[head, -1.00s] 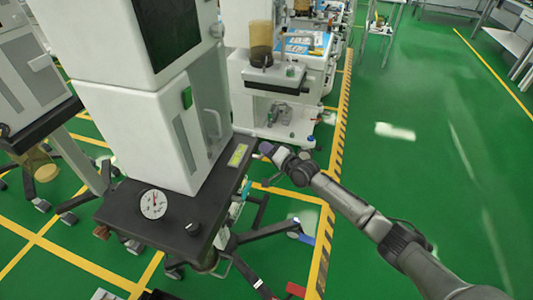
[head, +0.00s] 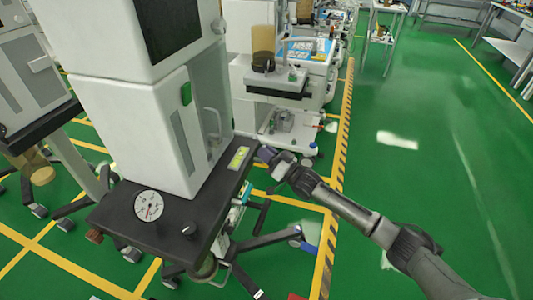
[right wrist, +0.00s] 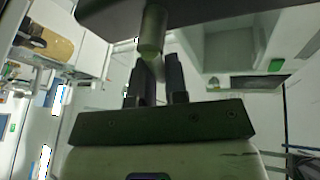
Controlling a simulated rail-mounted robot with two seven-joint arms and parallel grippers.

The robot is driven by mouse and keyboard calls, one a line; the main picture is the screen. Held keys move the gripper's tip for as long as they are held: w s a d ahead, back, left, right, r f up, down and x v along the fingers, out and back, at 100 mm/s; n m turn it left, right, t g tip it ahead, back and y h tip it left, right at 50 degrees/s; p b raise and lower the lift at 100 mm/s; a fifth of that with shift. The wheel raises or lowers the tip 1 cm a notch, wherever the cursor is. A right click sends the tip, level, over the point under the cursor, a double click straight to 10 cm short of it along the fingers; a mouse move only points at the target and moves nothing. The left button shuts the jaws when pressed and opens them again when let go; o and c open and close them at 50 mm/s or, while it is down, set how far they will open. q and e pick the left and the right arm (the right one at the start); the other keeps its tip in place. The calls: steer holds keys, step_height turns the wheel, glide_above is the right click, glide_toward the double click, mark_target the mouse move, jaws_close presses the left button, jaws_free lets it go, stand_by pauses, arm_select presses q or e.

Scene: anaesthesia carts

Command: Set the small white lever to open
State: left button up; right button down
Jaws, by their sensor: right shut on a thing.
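The black-topped cart (head: 110,212) stands at the left in the head view. My right gripper (head: 264,154) is at the right edge of its top, beside the yellow-green label. In the right wrist view my right gripper (right wrist: 158,78) has its two dark fingers close around a small pale piece (right wrist: 156,64), which looks like the small white lever. This piece is below a grey-green cylinder (right wrist: 152,30) under a dark slab (right wrist: 195,12). In the head view the lever is hidden by the cart top and gripper. Its setting cannot be told. My left gripper is not in view.
A round white gauge (head: 149,206) and a black knob (head: 189,228) sit on the cart top. A white cabinet (head: 130,130) rises above it. Another cart (head: 290,85) stands behind.

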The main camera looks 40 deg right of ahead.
steer(key=shift+s+a+r+n+y, duration=0.15)
steer(key=shift+n+y, duration=0.25)
steer(key=shift+n, duration=0.6)
steer(key=shift+a, duration=0.1)
steer(key=c, duration=1.1)
jaws_free()
steer(key=shift+c, duration=0.2)
steer(key=p+v, duration=0.3)
steer(key=v, duration=1.1)
